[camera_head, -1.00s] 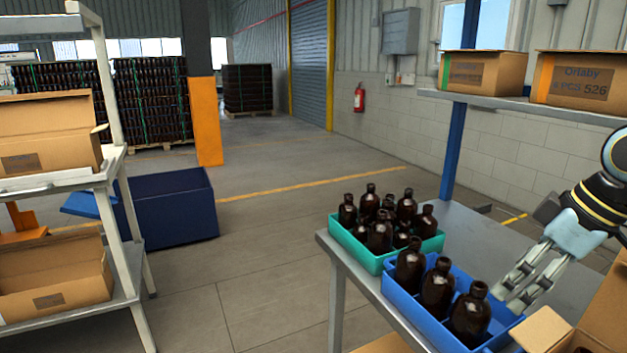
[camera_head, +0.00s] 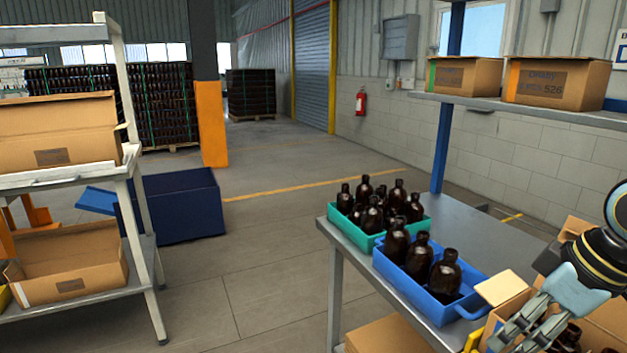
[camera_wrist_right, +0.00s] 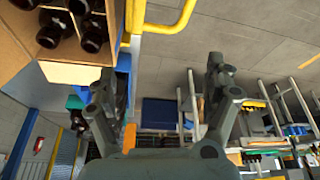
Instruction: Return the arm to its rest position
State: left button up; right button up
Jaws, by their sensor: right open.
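My right gripper (camera_head: 522,338) is at the lower right of the head view, in front of an open cardboard box (camera_head: 610,318). Its fingers are apart and empty, and the right wrist view also shows them spread (camera_wrist_right: 163,75) with nothing between them. The blue crate (camera_head: 432,302) on the grey table holds three dark amber bottles and is left of the gripper, apart from it. A teal crate (camera_head: 350,236) with several amber bottles stands behind it. My left gripper is not in view.
The cardboard box holds several dark bottles, also visible in the wrist view (camera_wrist_right: 75,25). A yellow rail (camera_wrist_right: 165,27) runs close by there. A shelf with two cartons (camera_head: 555,82) is above the table (camera_head: 480,235). A white rack (camera_head: 140,205) stands left; the middle floor is clear.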

jog(key=s+a+f+m+h, duration=0.2)
jog(key=s+m, duration=0.1)
jog(key=s, duration=0.7)
jog(key=s+a+f+m+h, duration=0.1)
jog(key=s+m, duration=0.2)
jog(key=s, duration=0.7)
notch_tip(320, 180, down, 35)
jog(key=s+d+g+b, duration=0.1)
jog(key=s+d+b, duration=0.15)
jog(key=b, duration=0.45)
pick_arm(q)
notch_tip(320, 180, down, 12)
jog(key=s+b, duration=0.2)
jog(key=b, duration=0.3)
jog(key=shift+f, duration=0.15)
pick_arm(e)
jog(key=s+f+g, duration=0.1)
jog(key=s+f, duration=1.7)
jog(key=f, duration=0.2)
jog(key=shift+d+m, duration=0.4)
jog(key=shift+d, duration=0.05)
